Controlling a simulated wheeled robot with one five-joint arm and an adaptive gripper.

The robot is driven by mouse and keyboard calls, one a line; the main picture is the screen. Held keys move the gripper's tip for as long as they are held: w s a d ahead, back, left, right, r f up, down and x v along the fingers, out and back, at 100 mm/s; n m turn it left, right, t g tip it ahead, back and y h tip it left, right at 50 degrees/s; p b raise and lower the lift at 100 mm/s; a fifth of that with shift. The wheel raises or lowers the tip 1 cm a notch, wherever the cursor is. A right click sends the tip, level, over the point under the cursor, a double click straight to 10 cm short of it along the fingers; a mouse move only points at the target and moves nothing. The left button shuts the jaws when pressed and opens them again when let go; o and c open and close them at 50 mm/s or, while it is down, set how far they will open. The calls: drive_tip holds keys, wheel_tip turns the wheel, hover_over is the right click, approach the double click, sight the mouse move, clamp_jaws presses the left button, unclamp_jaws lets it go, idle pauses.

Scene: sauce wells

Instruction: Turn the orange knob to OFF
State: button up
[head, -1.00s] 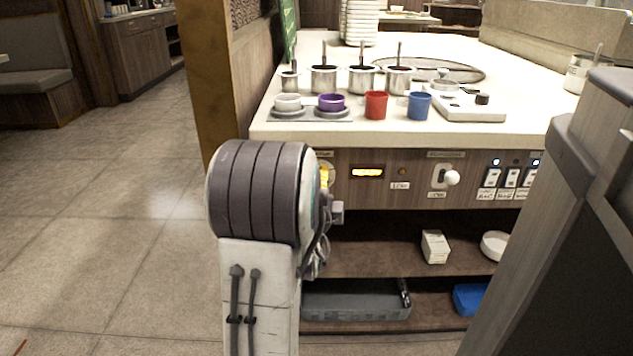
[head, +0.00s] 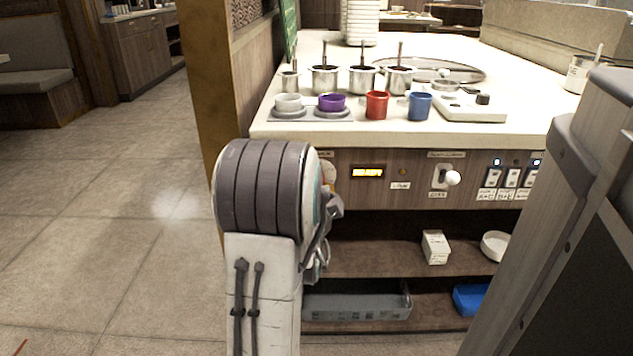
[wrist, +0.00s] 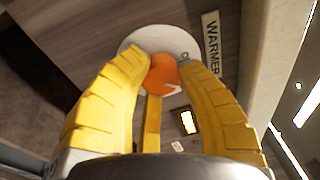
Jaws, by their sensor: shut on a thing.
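The orange knob (wrist: 164,73) sits on a round pale dial plate (wrist: 135,45) on the wood front panel in the wrist view. A label reading WARMER (wrist: 211,45) is beside the plate. The yellow fingers of my gripper (wrist: 162,75) are closed around the knob from both sides. A white mark shows on the knob's lower right edge. The letters on the dial are mostly hidden, so I cannot read the setting. In the head view my own arm covers the knob, and only an edge of the dial plate (head: 328,172) shows.
An amber display (head: 368,172) and a white-balled lever (head: 452,178) are on the panel to the right, with several switches (head: 512,178) beyond. The counter (head: 300,130) above holds cups and sauce wells. Open shelves with bins lie below.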

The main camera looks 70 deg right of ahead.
drive_tip(key=shift+s+d, duration=0.1)
drive_tip(key=o, duration=1.2)
